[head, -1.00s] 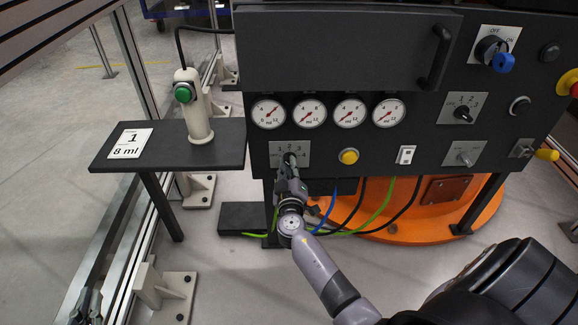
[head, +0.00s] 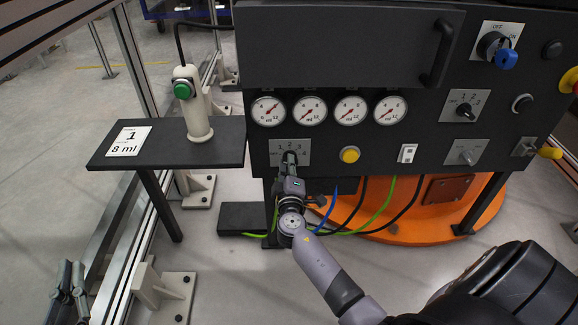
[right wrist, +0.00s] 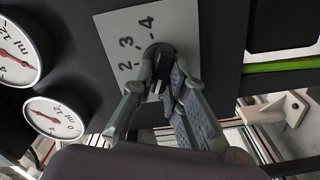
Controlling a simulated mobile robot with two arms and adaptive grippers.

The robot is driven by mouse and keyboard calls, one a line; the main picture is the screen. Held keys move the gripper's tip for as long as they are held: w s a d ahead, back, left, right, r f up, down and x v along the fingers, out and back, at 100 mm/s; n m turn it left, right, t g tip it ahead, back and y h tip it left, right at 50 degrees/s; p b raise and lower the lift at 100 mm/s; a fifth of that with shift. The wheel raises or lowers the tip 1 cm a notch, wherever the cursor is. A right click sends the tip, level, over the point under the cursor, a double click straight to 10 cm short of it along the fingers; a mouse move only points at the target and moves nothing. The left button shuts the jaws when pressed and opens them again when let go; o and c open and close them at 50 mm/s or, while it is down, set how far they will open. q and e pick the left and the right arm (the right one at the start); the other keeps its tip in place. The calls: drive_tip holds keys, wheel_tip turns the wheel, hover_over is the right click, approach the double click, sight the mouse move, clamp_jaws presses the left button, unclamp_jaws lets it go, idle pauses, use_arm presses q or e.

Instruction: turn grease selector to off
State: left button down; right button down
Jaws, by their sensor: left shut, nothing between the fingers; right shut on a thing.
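The grease selector's grey plate (head: 274,148) is at the lower left of the dark panel, below the gauges. The right wrist view shows its numbers 2, 3 and 4 on the plate (right wrist: 118,27). My right gripper (head: 290,158) is shut on the black selector knob (right wrist: 155,50), with a finger on each side of it in the right wrist view. The fingers and hand hide much of the knob, so I cannot tell which mark it points to. My left gripper (head: 71,270) is shut and empty at the lower left, away from the panel.
A yellow button (head: 350,155) and a white switch (head: 407,153) are right of the selector. Another selector (head: 464,111) sits further right. A side shelf (head: 222,148) with a green-buttoned handle (head: 196,115) stands left. Cables (head: 385,205) hang below the panel.

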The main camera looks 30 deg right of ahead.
use_arm(q)
drive_tip(key=shift+r, duration=0.25)
use_arm(e)
drive_tip(key=shift+f+n, duration=0.1)
drive_tip(key=shift+n, duration=1.2)
drive_tip(key=c, duration=1.6)
unclamp_jaws()
drive_tip(key=v, duration=1.2)
drive_tip(key=shift+s, duration=0.1)
